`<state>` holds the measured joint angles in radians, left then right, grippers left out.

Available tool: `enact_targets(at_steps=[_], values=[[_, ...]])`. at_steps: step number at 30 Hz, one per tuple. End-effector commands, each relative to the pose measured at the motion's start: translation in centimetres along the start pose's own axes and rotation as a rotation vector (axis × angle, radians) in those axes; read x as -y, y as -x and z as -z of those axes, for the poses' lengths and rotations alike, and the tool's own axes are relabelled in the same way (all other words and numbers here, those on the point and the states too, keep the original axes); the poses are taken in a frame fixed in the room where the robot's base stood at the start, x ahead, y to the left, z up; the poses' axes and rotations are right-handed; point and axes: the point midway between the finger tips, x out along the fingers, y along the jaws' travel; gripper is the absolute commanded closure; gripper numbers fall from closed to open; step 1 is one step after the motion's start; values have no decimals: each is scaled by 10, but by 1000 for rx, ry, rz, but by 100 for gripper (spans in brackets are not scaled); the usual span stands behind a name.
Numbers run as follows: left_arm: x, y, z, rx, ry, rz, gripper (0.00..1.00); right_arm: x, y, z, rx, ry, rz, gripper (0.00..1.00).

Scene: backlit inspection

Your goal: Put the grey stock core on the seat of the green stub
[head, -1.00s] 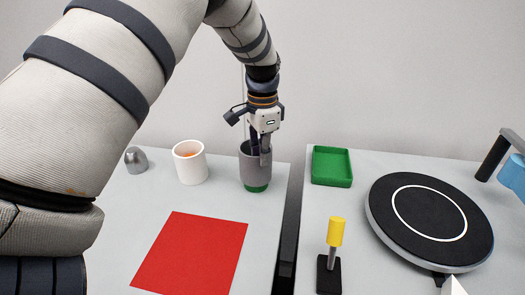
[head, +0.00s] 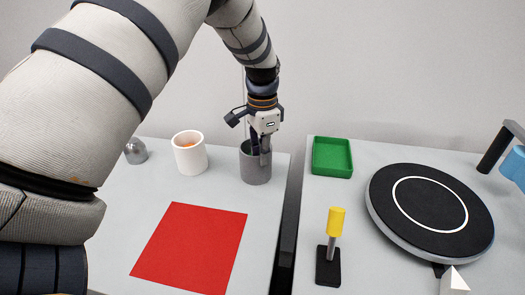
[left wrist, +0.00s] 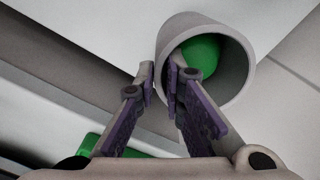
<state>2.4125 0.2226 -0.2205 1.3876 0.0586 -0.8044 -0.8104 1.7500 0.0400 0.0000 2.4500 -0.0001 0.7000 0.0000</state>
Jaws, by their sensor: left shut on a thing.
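The grey stock core (head: 256,172) is a hollow upright cylinder at the back of the left table. It also shows in the left wrist view (left wrist: 234,62), where I look into its open end. The green stub (left wrist: 200,54) shows inside the core there. In the head view no green shows below the core, so the core stands around the stub; the seat itself is hidden. My left gripper (head: 261,150) reaches down from above and is shut on the core's wall at the rim. My right gripper is not in view.
A white cup (head: 190,153) and a grey dome (head: 136,151) stand left of the core. A red sheet (head: 190,247) lies in front. Right of a black bar (head: 288,230) are a green tray (head: 332,157), a yellow-topped tool (head: 336,222) and a black turntable (head: 430,211).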

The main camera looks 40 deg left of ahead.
Motion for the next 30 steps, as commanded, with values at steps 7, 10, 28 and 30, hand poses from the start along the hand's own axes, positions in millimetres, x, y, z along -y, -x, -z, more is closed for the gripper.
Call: enact_targets(at_steps=[7, 10, 28, 30], values=[[0, 0, 0, 0, 0, 0, 100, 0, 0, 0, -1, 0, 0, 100], [0, 1, 0, 0, 0, 0, 79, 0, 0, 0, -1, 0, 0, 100], [0, 55, 1, -5, -1, 4, 67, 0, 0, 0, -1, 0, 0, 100], [0, 74, 1, -5, 0, 3, 67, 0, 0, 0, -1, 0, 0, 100]])
